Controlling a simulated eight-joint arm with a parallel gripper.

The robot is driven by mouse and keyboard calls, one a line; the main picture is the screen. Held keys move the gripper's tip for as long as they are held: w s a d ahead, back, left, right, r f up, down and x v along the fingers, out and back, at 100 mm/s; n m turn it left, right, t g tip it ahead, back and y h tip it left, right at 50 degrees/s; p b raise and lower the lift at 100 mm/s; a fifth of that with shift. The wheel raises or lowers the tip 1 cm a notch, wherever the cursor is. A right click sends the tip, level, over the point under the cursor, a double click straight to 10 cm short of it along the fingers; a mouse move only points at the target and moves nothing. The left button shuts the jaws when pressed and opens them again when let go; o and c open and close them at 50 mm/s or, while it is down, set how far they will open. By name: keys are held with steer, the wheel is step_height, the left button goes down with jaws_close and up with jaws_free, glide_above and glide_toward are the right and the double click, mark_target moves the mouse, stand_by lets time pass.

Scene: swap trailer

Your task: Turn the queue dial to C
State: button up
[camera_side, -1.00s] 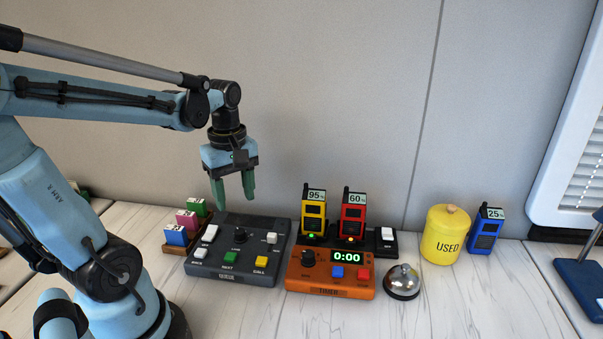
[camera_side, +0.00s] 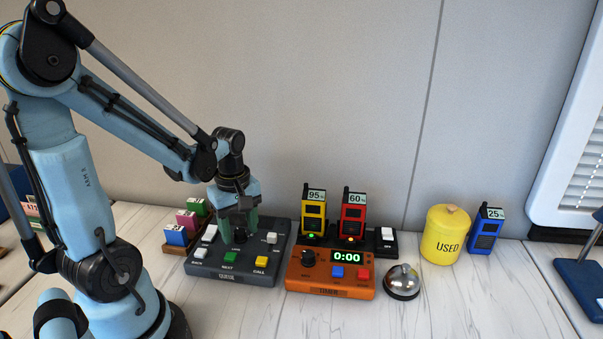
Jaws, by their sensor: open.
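The dark grey queue box (camera_side: 210,269) lies on the white table with white, green and yellow buttons on it. Its black dial (camera_side: 240,237) sits at the middle of the back half. My gripper (camera_side: 239,234) is low over the box with its green fingers pointing down, one on each side of the dial. The fingers are open. I cannot tell whether they touch the dial. The dial's pointer and its letter marks are too small or hidden to read.
An orange timer (camera_side: 302,281) reading 0:00 stands close on the right. Yellow (camera_side: 314,212) and red (camera_side: 353,214) radios stand behind it. A rack of coloured tags (camera_side: 177,236) is close on the left. A bell (camera_side: 402,282), yellow USED canister (camera_side: 446,236) and blue radio (camera_side: 486,231) are farther right.

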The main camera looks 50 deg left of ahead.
jaws_close()
steer(key=shift+m, duration=0.4)
steer(key=m, duration=1.6)
steer(key=shift+m, duration=0.3)
stand_by(0.4)
